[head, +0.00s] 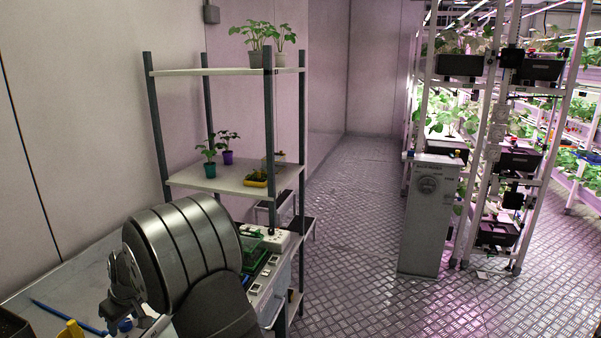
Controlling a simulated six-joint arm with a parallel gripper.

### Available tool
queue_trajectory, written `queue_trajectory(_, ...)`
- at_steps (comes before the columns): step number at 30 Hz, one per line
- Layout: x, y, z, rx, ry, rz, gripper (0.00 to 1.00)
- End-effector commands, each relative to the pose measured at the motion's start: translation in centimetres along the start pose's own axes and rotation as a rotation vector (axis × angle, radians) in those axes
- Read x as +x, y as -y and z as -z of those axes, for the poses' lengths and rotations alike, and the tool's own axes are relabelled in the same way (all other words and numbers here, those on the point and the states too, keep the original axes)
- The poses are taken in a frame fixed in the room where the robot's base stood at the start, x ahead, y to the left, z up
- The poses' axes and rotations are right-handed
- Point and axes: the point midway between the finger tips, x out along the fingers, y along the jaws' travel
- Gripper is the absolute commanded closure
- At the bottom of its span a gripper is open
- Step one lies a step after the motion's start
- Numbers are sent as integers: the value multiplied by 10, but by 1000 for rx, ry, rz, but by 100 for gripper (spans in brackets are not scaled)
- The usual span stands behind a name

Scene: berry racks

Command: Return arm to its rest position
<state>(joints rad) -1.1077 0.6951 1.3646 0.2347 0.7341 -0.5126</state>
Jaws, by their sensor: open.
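My arm fills the lower left of the head view as a large banded grey metal cylinder with a dark link below it. My gripper (117,308) is the small silver part on the left side of that cylinder, above the worktop (75,275). It is open, and I see nothing held in it. Its fingertips are small and partly hidden, so their exact gap is hard to make out.
A blue pen-like stick (62,315) and a yellow object (71,329) lie near my gripper. A shelf rack (225,71) with potted plants stands close behind my arm. A grey cabinet (428,215) and berry racks stand right; the metal floor (355,240) between is clear.

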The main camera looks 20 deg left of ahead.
Motion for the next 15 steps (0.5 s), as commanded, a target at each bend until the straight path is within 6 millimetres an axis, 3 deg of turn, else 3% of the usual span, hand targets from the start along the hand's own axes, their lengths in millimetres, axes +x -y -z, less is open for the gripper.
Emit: queue_trajectory(15,0,2,1,249,-7,-104,49)
